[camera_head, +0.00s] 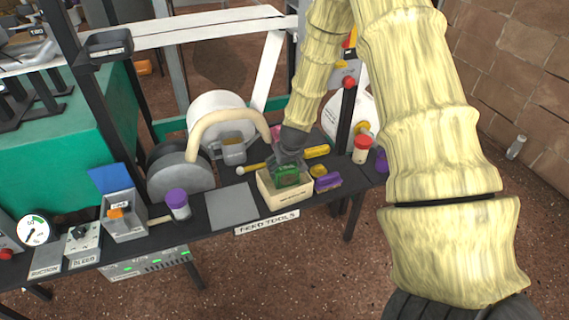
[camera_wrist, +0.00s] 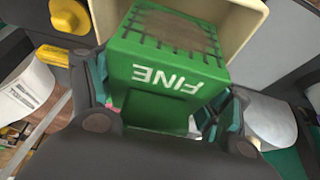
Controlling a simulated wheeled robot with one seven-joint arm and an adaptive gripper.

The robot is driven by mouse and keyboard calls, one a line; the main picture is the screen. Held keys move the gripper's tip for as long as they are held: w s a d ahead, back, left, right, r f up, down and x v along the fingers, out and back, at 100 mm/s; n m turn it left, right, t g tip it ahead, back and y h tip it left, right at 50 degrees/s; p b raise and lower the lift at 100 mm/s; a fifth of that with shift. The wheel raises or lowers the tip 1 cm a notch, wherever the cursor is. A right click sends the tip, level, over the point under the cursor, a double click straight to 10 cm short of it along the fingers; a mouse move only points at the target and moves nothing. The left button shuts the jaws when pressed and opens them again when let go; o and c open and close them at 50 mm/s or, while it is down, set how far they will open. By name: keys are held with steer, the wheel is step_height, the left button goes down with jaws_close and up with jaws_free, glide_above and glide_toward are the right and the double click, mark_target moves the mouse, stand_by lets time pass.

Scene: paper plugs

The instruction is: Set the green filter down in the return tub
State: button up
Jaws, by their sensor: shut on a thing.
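The green filter (camera_head: 287,177) shows at the mouth of a cream tub (camera_head: 283,199), which I take as the return tub. My gripper (camera_head: 290,163) points down from above and is shut on the filter. In the wrist view the filter (camera_wrist: 165,75) has a mesh end and the word FINE upside down, with a finger on each side. The tub's cream wall (camera_wrist: 243,25) shows behind and beside its mesh end. I cannot tell whether the filter touches the tub's floor.
A flat grey plate (camera_head: 231,206) lies left of the tub and a purple block (camera_head: 327,182) sits close on its right. A yellow-handled tool (camera_head: 316,152), a grey cup (camera_head: 233,149) and a red-capped jar (camera_head: 361,149) stand nearby. The bench's front edge is just before the tub.

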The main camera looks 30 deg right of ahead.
steer(key=shift+f+b, duration=1.1)
steer(key=shift+f, duration=1.7)
steer(key=o, duration=1.1)
steer(key=shift+r+p, duration=5.6)
steer(key=shift+r, duration=0.9)
